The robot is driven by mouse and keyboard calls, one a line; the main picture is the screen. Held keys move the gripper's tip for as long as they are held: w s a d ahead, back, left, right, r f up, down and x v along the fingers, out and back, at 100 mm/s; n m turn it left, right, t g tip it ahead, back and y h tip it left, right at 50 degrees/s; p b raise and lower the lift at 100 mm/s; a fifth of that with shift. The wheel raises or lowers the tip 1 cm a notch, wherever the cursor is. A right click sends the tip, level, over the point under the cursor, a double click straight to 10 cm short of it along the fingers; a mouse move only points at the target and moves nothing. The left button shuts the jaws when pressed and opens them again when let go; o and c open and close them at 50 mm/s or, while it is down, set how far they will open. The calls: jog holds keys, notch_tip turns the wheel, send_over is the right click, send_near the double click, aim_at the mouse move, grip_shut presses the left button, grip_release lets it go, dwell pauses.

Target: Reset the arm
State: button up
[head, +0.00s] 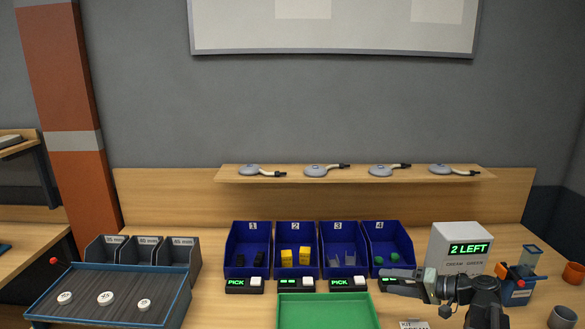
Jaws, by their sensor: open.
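My arm (458,290) is at the lower right, over the wooden bench. It reaches left, and my gripper (388,281) is at its end in front of blue bin 4 (374,235). The gripper is open and I see nothing between its fingers. It overlaps the small display under bin 4 in the picture and partly hides it. I cannot tell how high it is above the bench.
A green tray (325,299) lies left of the gripper. Blue bins hold black, yellow, grey and green parts. A white box (447,240) reading "2 LEFT" stands behind my arm. A blue device (518,290) and orange cup (573,273) are right. A blue-rimmed tray (85,291) holds white discs.

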jog(key=s+a+r+n+g+h+p, duration=0.15)
jog(key=a+g+p, duration=0.3)
jog(key=a, duration=0.75)
jog(key=s+a+f+n+g+h+p, duration=0.1)
jog(key=s+a+n+g+h+p, duration=0.3)
jog(key=a, duration=0.8)
jog(key=s+d+f+h, duration=0.1)
jog(key=d, duration=0.1)
jog(key=s+d+f+h+p, duration=0.1)
jog(key=d+h, duration=0.1)
jog(key=s+d+f+m+h+p, duration=0.1)
jog(key=d+h, duration=0.1)
jog(key=shift+s+f+g, duration=0.1)
jog(key=shift+f+g, duration=0.05)
jog(key=shift+g, duration=0.2)
jog(key=shift+d+m+h, duration=0.25)
jog(key=shift+m, duration=0.1)
